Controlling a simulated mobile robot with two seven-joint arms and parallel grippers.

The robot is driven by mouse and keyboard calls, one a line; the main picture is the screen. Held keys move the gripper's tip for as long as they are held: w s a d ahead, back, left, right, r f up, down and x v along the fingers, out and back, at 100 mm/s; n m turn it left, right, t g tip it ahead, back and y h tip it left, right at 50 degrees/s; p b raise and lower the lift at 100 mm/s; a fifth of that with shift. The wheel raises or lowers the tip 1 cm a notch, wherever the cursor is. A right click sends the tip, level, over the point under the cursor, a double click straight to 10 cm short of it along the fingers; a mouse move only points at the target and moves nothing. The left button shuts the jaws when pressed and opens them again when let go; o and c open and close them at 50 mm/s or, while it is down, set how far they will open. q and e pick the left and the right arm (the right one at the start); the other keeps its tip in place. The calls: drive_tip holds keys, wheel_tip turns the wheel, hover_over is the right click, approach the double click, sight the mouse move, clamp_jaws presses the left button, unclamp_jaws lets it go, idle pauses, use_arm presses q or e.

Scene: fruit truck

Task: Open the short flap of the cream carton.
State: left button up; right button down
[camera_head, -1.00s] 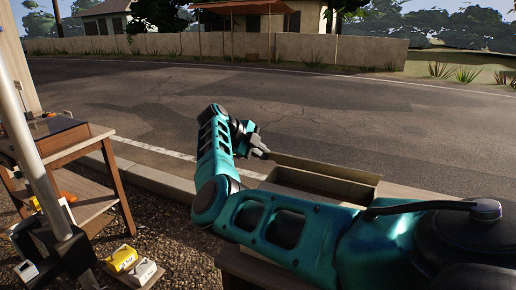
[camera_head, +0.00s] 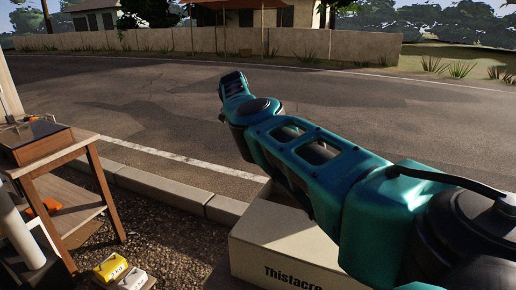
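The cream carton (camera_head: 262,249) stands at the lower middle with dark lettering, partly cut off by my arm, on its near face. My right arm crosses above it from the right and hides much of its top. A pale part of the top shows left of the arm, but I cannot tell how the short flap lies. The far end of my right arm reaches up and left over the road. The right gripper's fingers are not visible. My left gripper is out of the picture.
A wooden table (camera_head: 88,136) with a brown box (camera_head: 35,145) stands at the left. Yellow (camera_head: 110,268) and white (camera_head: 133,280) items lie low at the left. A kerb (camera_head: 180,192) runs behind the carton, with open road (camera_head: 400,110) beyond.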

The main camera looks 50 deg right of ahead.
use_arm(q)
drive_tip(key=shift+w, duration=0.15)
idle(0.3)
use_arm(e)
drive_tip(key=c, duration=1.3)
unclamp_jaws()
